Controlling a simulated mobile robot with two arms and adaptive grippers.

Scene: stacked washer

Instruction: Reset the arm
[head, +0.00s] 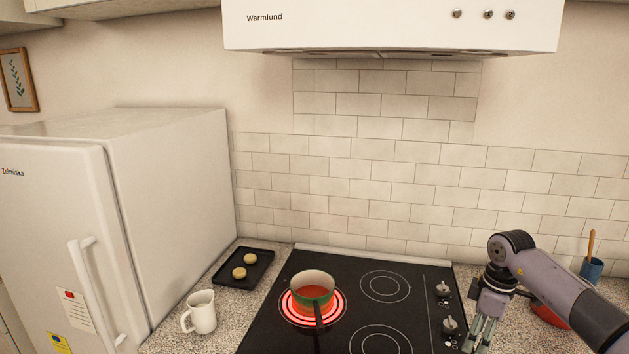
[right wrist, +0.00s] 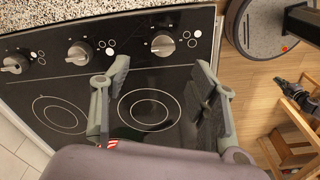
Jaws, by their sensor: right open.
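My right gripper (head: 480,338) hangs fingers down over the right edge of the cooktop, beside the knobs. In the right wrist view its two fingers (right wrist: 160,75) are spread apart with nothing between them, above the black cooktop (right wrist: 70,85). A small dark shape at the right edge of that view looks like my left gripper (right wrist: 291,92). It is too small to tell whether it is open. The left arm is not in the head view.
A white mug (head: 201,313) and a black tray (head: 228,277) with two round pieces stand left of the cooktop. A blue cup (head: 591,268) and a red item (head: 549,315) are near the right arm. A range hood (head: 390,25) hangs above.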

